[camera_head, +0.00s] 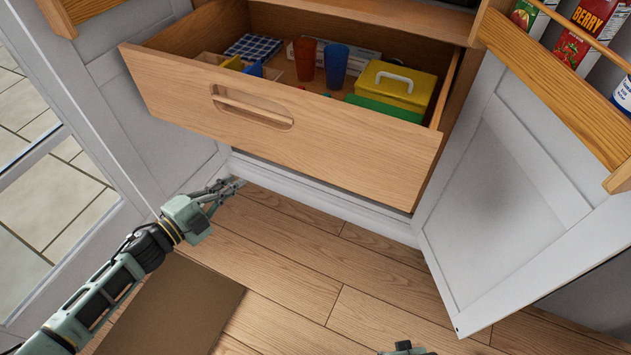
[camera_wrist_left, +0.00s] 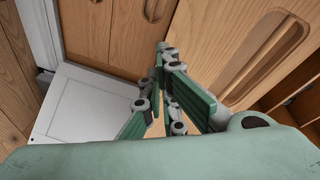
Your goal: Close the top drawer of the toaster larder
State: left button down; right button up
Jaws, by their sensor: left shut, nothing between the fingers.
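The wooden drawer (camera_head: 330,150) of the larder stands pulled out in the head view, with a recessed handle (camera_head: 252,108) in its front. My left gripper (camera_head: 236,184) is in front of the cabinet, below the drawer's left part in the picture. It is shut and empty, and looks apart from the drawer front. In the left wrist view the closed fingers (camera_wrist_left: 166,50) point towards wooden fronts; a front with a recessed handle (camera_wrist_left: 265,55) is at right. A small part of what looks like my right gripper (camera_head: 405,349) shows at the bottom edge; its fingers are hidden.
The drawer holds a red cup (camera_head: 305,58), a blue cup (camera_head: 336,64), a yellow box (camera_head: 396,86) and other items. An open white door (camera_head: 505,185) with a loaded rack stands at right, another door (camera_head: 150,100) at left.

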pick_arm(q)
jog(key=s+d+r+m+g+h+b, duration=0.3)
jog(key=s+d+r+m+g+h, duration=0.4)
jog(key=d+r+m, duration=0.4)
jog(key=w+f+x, duration=0.1)
jog(key=w+x, duration=0.1)
jog(key=x, duration=0.9)
jog(key=shift+a+f+m+y, duration=0.2)
jog(key=shift+a+m+y, duration=0.1)
jog(key=shift+a, duration=0.1)
pick_arm(e)
jog(key=w, duration=0.1)
jog(key=w+r, duration=0.1)
jog(key=w, duration=0.1)
jog(key=shift+a+r, duration=0.2)
jog(key=shift+a, duration=0.05)
pick_arm(q)
jog(key=shift+w, duration=0.1)
pick_arm(e)
jog(key=shift+s, duration=0.15)
